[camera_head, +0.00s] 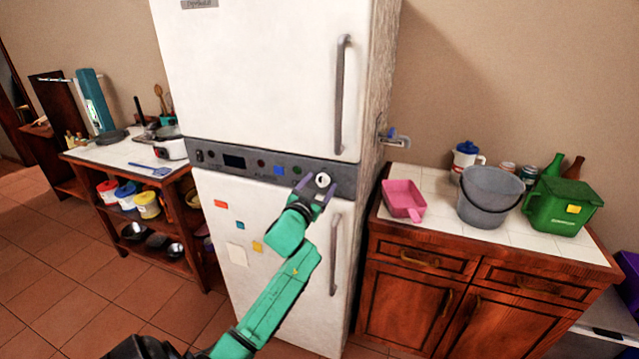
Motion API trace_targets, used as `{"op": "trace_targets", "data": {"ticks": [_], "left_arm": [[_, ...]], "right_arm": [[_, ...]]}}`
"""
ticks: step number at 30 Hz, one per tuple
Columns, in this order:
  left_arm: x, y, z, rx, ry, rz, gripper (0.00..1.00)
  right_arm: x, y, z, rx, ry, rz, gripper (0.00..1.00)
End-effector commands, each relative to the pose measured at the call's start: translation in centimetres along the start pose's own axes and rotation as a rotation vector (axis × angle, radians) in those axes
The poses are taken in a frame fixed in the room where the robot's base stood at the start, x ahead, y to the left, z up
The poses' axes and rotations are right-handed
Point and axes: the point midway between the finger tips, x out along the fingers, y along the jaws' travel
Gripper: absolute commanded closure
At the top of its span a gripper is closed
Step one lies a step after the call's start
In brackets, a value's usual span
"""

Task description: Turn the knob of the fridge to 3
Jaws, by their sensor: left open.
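The white fridge (255,85) stands in the middle of the head view, with a dark grey control panel (215,157) across it between the upper and lower doors. The light round knob (322,180) is on the right part of this panel. My left gripper (317,186) is open, with its two fingers on either side of the knob. I cannot tell whether the fingers touch the knob. The knob's markings and the number it points to are too small to read. My right gripper is not in view.
Grey vertical handles stand out from the upper door (341,95) and lower door (335,255). A counter (500,237) with a pink scoop (404,199), grey bucket (489,197) and green bin (562,207) stands right. A shelf unit with cookware stands left.

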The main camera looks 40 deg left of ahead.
Motion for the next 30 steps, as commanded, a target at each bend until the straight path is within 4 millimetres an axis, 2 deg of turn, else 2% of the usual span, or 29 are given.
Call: {"op": "trace_targets", "data": {"ticks": [5, 6, 8, 9, 12, 22, 30], "left_arm": [[0.04, 0.03, 0.07, 0.000, 0.000, 0.001, 0.24], [0.04, 0.03, 0.07, 0.000, 0.000, 0.001, 0.28], [0.03, 0.03, 0.07, 0.000, 0.000, 0.001, 0.51], [0.02, 0.03, 0.06, 0.000, 0.000, 0.000, 0.66], [0.01, 0.05, 0.06, 0.000, 0.000, 0.001, 1.00], [0.00, 0.05, 0.09, 0.031, -0.001, 0.001, 1.00], [0.01, 0.02, 0.10, 0.170, -0.001, 0.000, 1.00]], "right_arm": [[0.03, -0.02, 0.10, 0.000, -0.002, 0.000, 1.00], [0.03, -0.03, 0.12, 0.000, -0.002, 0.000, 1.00], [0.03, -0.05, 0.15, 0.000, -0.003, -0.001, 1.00], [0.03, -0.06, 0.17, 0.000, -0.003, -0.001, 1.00], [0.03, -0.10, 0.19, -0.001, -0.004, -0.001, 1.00], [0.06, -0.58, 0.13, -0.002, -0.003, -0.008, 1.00], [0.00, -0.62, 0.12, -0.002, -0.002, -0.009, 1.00]]}}
